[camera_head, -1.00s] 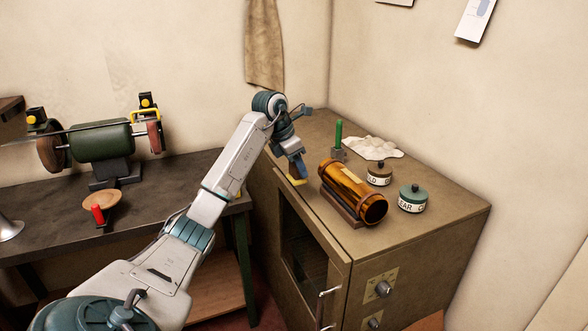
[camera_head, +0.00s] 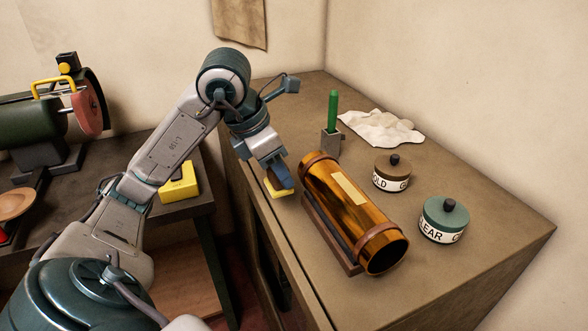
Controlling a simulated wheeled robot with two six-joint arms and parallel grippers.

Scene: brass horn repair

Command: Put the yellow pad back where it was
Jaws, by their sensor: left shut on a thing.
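The yellow pad (camera_head: 279,191) is in the jaws of my left gripper (camera_head: 280,178), which points down just left of an amber-brown cylinder. The pad is low, by the left edge of the cabinet top (camera_head: 455,285); I cannot tell whether it touches the surface. The gripper hides part of the pad. My right gripper is not in view.
The amber cylinder (camera_head: 345,205) lies on a brown cradle beside the pad. A yellow block (camera_head: 179,184) sits on the dark bench at left.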

